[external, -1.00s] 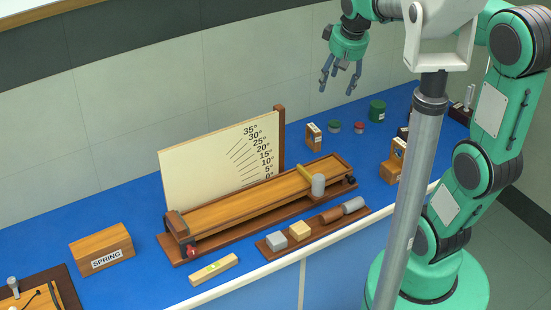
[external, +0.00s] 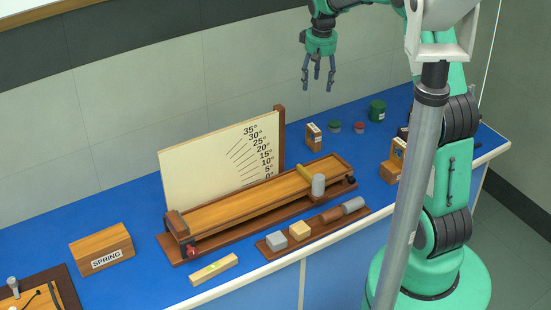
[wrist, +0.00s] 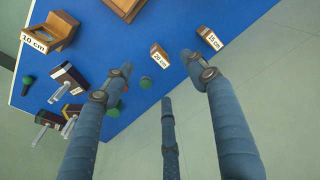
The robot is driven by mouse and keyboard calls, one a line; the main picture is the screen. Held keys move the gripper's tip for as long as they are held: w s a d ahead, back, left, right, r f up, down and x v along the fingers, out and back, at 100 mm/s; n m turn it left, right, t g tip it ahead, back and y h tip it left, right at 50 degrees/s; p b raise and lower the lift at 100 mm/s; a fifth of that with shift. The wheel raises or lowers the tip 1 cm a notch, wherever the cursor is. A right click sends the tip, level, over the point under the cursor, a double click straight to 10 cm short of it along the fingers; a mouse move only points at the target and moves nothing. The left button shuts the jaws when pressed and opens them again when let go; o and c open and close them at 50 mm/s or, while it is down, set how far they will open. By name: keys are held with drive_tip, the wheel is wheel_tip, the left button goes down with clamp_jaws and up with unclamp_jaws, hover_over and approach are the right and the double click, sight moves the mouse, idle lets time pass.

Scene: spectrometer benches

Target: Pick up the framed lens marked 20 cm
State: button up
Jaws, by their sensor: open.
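In the wrist view the small wooden framed lens marked 20 cm (wrist: 160,56) stands on the blue bench, beyond and between my spread fingers. Its label faces the camera. A small labelled wooden block (external: 313,136) right of the angle board in the external view appears to be the same lens, but its label is too small to read there. My gripper (external: 318,87) is open and empty, well above the bench near the back wall. Its three fingers (wrist: 160,78) point down and apart, touching nothing.
A lens marked 15 cm (wrist: 210,38) stands right of it; one marked 10 cm (wrist: 38,40) is far left. The angle board (external: 215,158) rises left.

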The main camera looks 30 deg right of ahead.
drive_tip(key=g, duration=0.1)
hover_over(313, 129)
wheel_tip(313, 129, down, 13)
drive_tip(key=shift+d+p, duration=0.15)
drive_tip(key=shift+p, duration=0.25)
drive_tip(key=shift+f+b, duration=0.35)
drive_tip(key=shift+f, duration=3.9)
drive_tip(key=shift+w+f+b, duration=0.1)
drive_tip(key=shift+f+b, duration=0.2)
drive_tip(key=shift+f, duration=2.35)
drive_tip(key=c, duration=1.3)
